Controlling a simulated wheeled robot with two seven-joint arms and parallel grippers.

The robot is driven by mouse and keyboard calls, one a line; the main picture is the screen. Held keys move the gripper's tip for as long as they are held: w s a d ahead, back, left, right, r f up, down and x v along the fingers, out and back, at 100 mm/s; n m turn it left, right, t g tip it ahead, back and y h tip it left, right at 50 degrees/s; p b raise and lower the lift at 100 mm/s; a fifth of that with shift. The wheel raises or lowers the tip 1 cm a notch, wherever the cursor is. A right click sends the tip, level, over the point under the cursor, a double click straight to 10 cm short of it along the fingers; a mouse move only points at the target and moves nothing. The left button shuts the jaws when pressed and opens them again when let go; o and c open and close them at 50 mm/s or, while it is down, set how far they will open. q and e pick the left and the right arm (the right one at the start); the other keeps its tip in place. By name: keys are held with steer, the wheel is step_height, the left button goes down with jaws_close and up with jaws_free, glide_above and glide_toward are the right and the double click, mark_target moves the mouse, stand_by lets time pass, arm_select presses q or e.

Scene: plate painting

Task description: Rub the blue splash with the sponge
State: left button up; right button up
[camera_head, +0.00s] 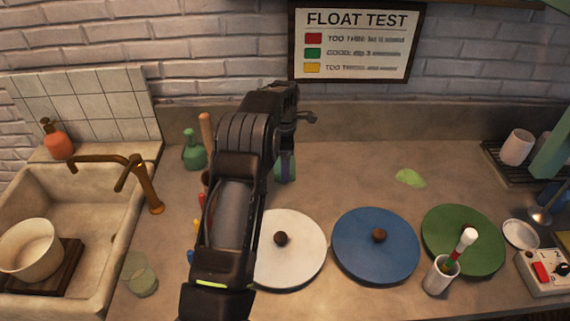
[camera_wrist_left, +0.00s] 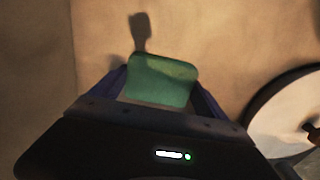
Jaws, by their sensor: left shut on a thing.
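My left gripper (camera_head: 286,168) is over the back part of the counter, mostly hidden behind its own arm. In the left wrist view the gripper (camera_wrist_left: 160,90) is shut on a green sponge (camera_wrist_left: 163,78), held between its two bluish fingers. A dark shadow falls on the counter just beyond the sponge. I cannot tell whether the sponge touches the counter. No blue splash shows in either view; the arm covers part of the counter. A pale green splash (camera_head: 410,178) lies on the counter to the right of the gripper. My right gripper is not in view.
White (camera_head: 300,263), blue (camera_head: 350,245) and green (camera_head: 455,225) round plates lie along the front. A white cup (camera_head: 436,280) stands before the green one. A sink (camera_head: 100,205), a green bottle (camera_head: 194,150) and a glass (camera_head: 140,275) are left.

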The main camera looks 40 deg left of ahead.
arm_select(q)
steer(key=shift+r+p, duration=0.15)
steer(key=shift+p, duration=0.35)
steer(key=r+p, duration=0.1)
steer(key=r, duration=0.1)
steer(key=r+p, duration=0.2)
steer(key=r, duration=0.1)
steer(key=shift+w+a+r, duration=0.1)
steer(key=shift+w+a, duration=0.1)
steer(key=shift+r, duration=0.1)
steer(key=shift+r+p, duration=1.25)
steer(key=shift+r, duration=0.25)
